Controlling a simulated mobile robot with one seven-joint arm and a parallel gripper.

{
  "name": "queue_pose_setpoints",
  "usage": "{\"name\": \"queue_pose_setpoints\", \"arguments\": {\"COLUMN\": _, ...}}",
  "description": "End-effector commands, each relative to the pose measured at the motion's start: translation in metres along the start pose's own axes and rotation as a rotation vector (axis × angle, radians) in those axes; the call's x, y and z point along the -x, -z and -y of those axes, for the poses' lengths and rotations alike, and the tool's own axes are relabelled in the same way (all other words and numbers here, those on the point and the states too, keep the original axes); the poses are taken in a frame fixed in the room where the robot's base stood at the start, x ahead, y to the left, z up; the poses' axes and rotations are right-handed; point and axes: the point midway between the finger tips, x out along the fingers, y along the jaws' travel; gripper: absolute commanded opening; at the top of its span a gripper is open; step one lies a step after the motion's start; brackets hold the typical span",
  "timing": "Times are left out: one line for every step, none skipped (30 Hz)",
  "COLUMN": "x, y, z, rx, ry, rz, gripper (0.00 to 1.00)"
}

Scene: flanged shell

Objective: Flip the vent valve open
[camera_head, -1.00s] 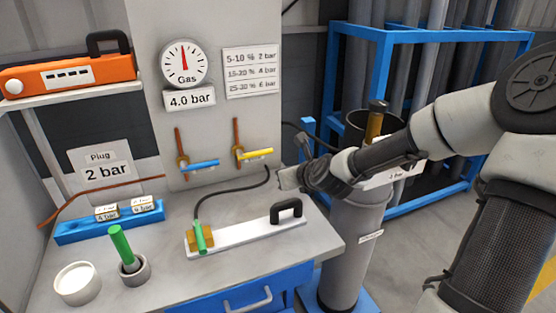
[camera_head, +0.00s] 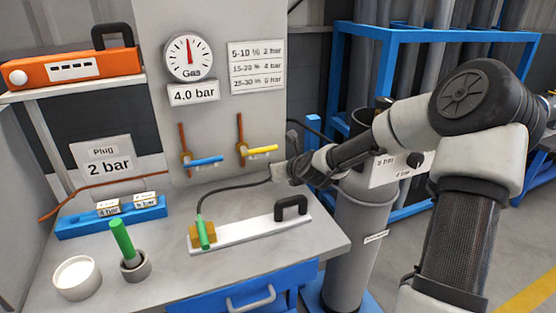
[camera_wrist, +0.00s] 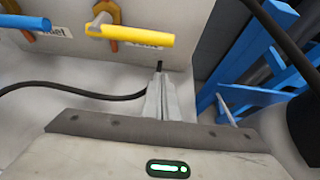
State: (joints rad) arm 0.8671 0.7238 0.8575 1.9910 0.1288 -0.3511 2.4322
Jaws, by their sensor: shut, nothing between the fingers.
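Two valves sit on the grey panel. One has a blue lever (camera_head: 206,161) and the other a yellow lever (camera_head: 263,150), both pointing right, nearly level. The wrist view shows the yellow lever (camera_wrist: 135,35) and the blue lever (camera_wrist: 24,22) along the top. The small labels behind the levers are partly covered, and I cannot read which says vent. My gripper (camera_head: 278,172) is shut and empty, just below and right of the yellow lever's tip, apart from it. In the wrist view its closed fingers (camera_wrist: 161,92) point toward the panel below the yellow lever.
A gauge (camera_head: 188,57) above a "4.0 bar" sign tops the panel. A black hose (camera_head: 235,187) runs close by my gripper to a brass block (camera_head: 202,235) on a white bar. A grey cylinder (camera_head: 357,245) and blue rack (camera_head: 400,45) stand right.

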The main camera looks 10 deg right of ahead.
Motion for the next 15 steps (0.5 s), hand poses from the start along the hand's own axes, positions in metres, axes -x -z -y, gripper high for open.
{"name": "queue_pose_setpoints", "arguments": {"x": -0.011, "y": 0.002, "z": -0.002, "rx": 0.002, "ry": -0.003, "rz": 0.0, "gripper": 0.0}}
{"name": "queue_pose_setpoints", "arguments": {"x": -0.005, "y": -0.009, "z": -0.001, "rx": 0.007, "ry": 0.001, "rz": 0.004, "gripper": 0.0}}
{"name": "queue_pose_setpoints", "arguments": {"x": -0.001, "y": -0.016, "z": 0.0, "rx": 0.006, "ry": 0.002, "rz": 0.004, "gripper": 0.0}}
{"name": "queue_pose_setpoints", "arguments": {"x": 0.0, "y": -0.02, "z": 0.0, "rx": 0.006, "ry": 0.002, "rz": 0.003, "gripper": 0.0}}
{"name": "queue_pose_setpoints", "arguments": {"x": 0.002, "y": -0.023, "z": 0.0, "rx": 0.005, "ry": 0.002, "rz": 0.003, "gripper": 0.0}}
{"name": "queue_pose_setpoints", "arguments": {"x": 0.003, "y": -0.027, "z": 0.001, "rx": 0.004, "ry": 0.002, "rz": 0.002, "gripper": 0.0}}
{"name": "queue_pose_setpoints", "arguments": {"x": 0.004, "y": -0.029, "z": 0.0, "rx": 0.004, "ry": 0.001, "rz": 0.001, "gripper": 0.0}}
{"name": "queue_pose_setpoints", "arguments": {"x": 0.005, "y": -0.032, "z": 0.0, "rx": 0.003, "ry": 0.001, "rz": 0.0, "gripper": 0.0}}
{"name": "queue_pose_setpoints", "arguments": {"x": 0.006, "y": -0.034, "z": 0.0, "rx": 0.003, "ry": 0.001, "rz": 0.001, "gripper": 0.0}}
{"name": "queue_pose_setpoints", "arguments": {"x": 0.006, "y": -0.035, "z": 0.0, "rx": 0.002, "ry": 0.001, "rz": 0.001, "gripper": 0.0}}
{"name": "queue_pose_setpoints", "arguments": {"x": 0.007, "y": -0.036, "z": 0.0, "rx": 0.002, "ry": 0.001, "rz": 0.0, "gripper": 0.0}}
{"name": "queue_pose_setpoints", "arguments": {"x": 0.007, "y": -0.037, "z": 0.0, "rx": 0.001, "ry": 0.0, "rz": 0.0, "gripper": 0.0}}
{"name": "queue_pose_setpoints", "arguments": {"x": 0.007, "y": -0.038, "z": 0.0, "rx": 0.001, "ry": 0.0, "rz": 0.0, "gripper": 0.0}}
{"name": "queue_pose_setpoints", "arguments": {"x": 0.007, "y": -0.038, "z": 0.0, "rx": 0.0, "ry": 0.0, "rz": -0.001, "gripper": 0.0}}
{"name": "queue_pose_setpoints", "arguments": {"x": 0.007, "y": -0.038, "z": 0.0, "rx": 0.0, "ry": 0.0, "rz": -0.001, "gripper": 0.0}}
